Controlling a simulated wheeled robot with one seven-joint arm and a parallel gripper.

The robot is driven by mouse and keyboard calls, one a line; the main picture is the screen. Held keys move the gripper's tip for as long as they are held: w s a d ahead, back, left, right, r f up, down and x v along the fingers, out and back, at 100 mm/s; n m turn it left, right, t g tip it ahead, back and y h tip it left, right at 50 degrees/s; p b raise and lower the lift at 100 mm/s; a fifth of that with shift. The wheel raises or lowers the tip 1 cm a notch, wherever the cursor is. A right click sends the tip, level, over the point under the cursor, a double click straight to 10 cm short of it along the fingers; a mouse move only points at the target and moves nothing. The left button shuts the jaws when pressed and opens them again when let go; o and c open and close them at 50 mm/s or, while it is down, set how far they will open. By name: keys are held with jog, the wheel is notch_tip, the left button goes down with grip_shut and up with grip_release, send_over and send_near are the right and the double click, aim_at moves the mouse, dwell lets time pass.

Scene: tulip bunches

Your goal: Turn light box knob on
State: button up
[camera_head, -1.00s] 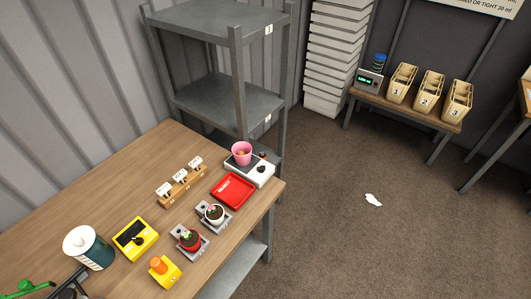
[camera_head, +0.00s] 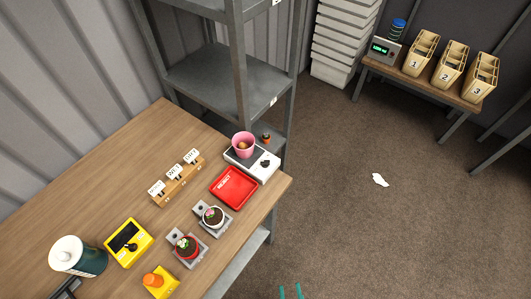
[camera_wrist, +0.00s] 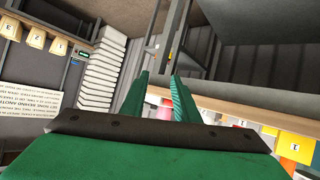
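Two boxes with a dark knob stand on the wooden table, and I cannot tell from labels which is the light box. The white box (camera_head: 262,170) at the table's back right corner has a dark top panel, a black knob (camera_head: 265,163) and a pink pot (camera_head: 243,146) on it. The yellow box (camera_head: 128,242) near the front left has a black face and a black knob (camera_head: 131,247). My gripper (camera_head: 290,291) shows only its teal fingertips at the bottom edge, right of the table. In the wrist view its fingers (camera_wrist: 158,85) are apart with nothing between them.
A red tray (camera_head: 234,188), two potted plants in grey holders (camera_head: 212,219), a yellow-orange object (camera_head: 160,283) and a dark green canister (camera_head: 78,256) stand on the table (camera_head: 110,180). A grey shelf (camera_head: 215,85) rises behind. Open floor (camera_head: 400,220) lies to the right.

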jog(key=w+d+f+n+g, duration=0.2)
jog(key=d+f, duration=0.2)
jog(key=d, duration=0.4)
jog(key=w+d+f+n+g, duration=0.2)
jog(key=d+f+g, duration=0.1)
jog(key=d, duration=0.5)
jog(key=w+d+r+n+g, duration=0.1)
jog(key=w+d+r+n, duration=0.15)
jog(key=w, duration=0.55)
jog(key=w+d+r+n+g, duration=0.1)
jog(key=w+d+r, duration=0.1)
jog(key=w+d, duration=0.35)
jog(key=w+a+r+n+g, duration=0.1)
jog(key=w+a+r, duration=0.15)
jog(key=w, duration=0.35)
jog(key=w+a+r+n, duration=0.1)
jog(key=w+a+r, duration=0.15)
jog(key=w, duration=0.25)
jog(key=n+g+y, duration=0.4)
jog(key=n, duration=0.2)
send_near(266, 161)
jog(key=x, duration=0.8)
jog(key=shift+w, duration=0.1)
